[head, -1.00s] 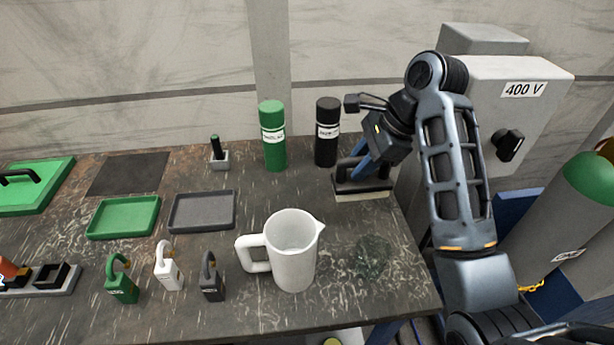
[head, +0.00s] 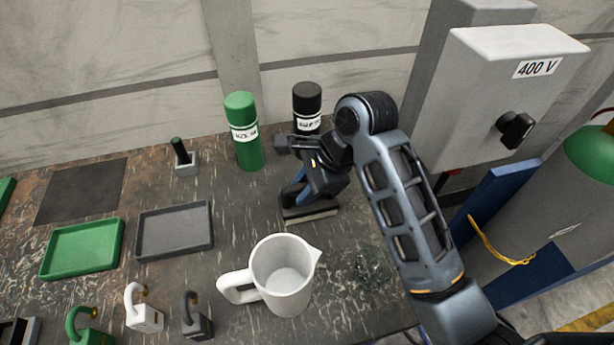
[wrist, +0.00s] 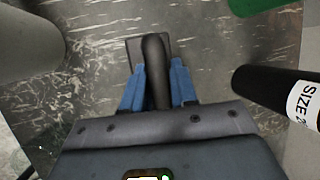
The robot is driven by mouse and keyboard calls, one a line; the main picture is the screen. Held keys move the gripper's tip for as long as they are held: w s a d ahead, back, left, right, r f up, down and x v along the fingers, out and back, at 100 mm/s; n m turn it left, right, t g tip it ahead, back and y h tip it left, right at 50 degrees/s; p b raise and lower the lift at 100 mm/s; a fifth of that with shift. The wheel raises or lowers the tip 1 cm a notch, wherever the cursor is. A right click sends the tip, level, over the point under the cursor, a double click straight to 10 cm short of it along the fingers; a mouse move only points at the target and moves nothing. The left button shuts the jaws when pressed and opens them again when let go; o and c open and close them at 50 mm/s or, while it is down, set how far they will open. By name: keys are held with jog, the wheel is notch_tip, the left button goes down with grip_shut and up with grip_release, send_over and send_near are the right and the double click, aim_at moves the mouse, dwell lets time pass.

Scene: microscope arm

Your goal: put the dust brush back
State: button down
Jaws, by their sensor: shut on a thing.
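The dust brush (head: 312,213) has a dark body and handle with a pale bristle strip along its lower edge. It is behind the white pitcher and in front of the black bottle. My gripper (head: 296,184) is shut on its handle. In the wrist view the dark handle of the brush (wrist: 154,62) lies between the two blue fingers (wrist: 155,88). The bristles are hidden in that view. I cannot tell whether the brush touches the table or hangs just above it.
A white pitcher (head: 281,276) and a clear glass-like item (head: 373,268) stand nearby. Behind are a green bottle (head: 243,132) and a black bottle (head: 307,107). Left are a grey tray (head: 174,230), green tray (head: 82,249), dark flat mat (head: 80,190) and small holder (head: 186,166). Padlocks stand in front.

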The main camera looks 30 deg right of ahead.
jog(key=shift+f, duration=0.15)
jog(key=c, duration=0.9)
grip_release()
